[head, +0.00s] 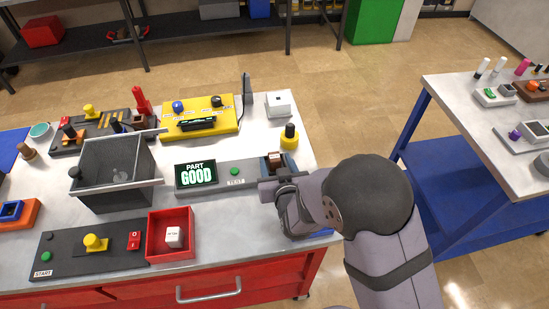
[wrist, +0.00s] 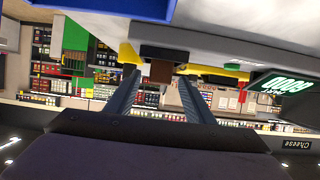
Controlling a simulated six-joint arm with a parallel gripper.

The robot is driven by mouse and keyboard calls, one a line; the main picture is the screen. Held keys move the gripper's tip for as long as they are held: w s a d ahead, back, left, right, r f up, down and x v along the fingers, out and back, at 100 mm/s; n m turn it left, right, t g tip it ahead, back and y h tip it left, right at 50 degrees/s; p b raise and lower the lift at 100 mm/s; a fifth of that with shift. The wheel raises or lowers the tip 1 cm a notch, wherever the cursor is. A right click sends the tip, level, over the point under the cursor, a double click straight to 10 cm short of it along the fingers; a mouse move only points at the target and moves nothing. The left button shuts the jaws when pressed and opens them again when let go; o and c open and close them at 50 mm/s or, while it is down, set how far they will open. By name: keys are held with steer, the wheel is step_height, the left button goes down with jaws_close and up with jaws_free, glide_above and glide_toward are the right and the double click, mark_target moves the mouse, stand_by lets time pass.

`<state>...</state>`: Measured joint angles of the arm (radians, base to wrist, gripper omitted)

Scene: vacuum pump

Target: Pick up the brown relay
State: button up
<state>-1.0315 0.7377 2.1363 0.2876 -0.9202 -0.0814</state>
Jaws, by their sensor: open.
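The brown relay (head: 275,160) sits at the right end of the grey test station, whose screen (head: 195,174) reads "PART GOOD". In the wrist view, which looks upside down, the relay (wrist: 161,71) hangs below a dark holder (wrist: 164,53). My gripper (head: 268,186) is just in front of the relay in the head view. In the wrist view my gripper (wrist: 158,78) is open, with one finger on each side of the relay and gaps on both sides. I cannot tell how deep the relay is between the fingers.
A red bin (head: 170,234) with a white cube (head: 174,236) stands left of my gripper. A grey bin (head: 117,172) is farther left. A yellow device (head: 200,117) and a yellow-black knob (head: 289,137) stand behind. The table's right edge is close.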

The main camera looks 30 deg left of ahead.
steer(key=shift+x, duration=1.25)
steer(key=shift+c, duration=0.5)
steer(key=c, duration=1)
jaws_close()
steer(key=shift+r, duration=0.1)
